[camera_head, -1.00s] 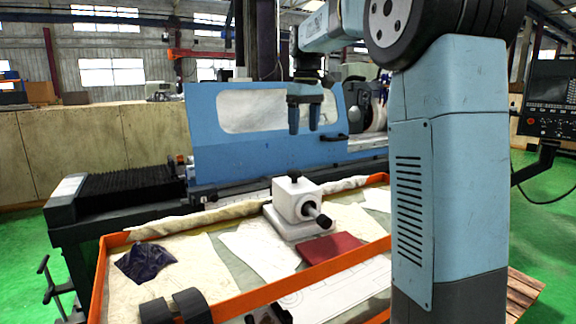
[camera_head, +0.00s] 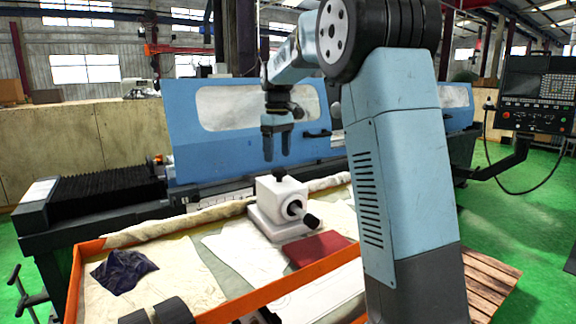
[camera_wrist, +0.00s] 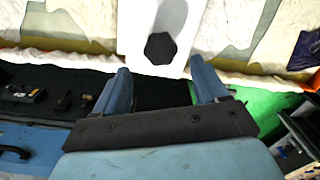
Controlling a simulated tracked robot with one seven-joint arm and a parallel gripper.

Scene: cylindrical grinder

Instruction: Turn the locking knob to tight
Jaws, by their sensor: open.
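The white block-shaped fixture (camera_head: 268,195) stands on its base plate on the orange-edged table. A black knob (camera_head: 279,174) sits on its top, and another black knob (camera_head: 312,220) sticks out from its front on a shaft. The task's words do not show which one is the locking knob. My gripper (camera_head: 277,150) points down above and slightly behind the top knob, open and empty, not touching it. In the wrist view the top knob (camera_wrist: 160,48) is a dark many-sided shape beyond my two blue fingertips (camera_wrist: 158,75).
A dark blue cloth (camera_head: 122,271) lies at the left, with papers between. The orange rim (camera_head: 290,290) edges the table. The blue grinder (camera_head: 220,150) stands close behind.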

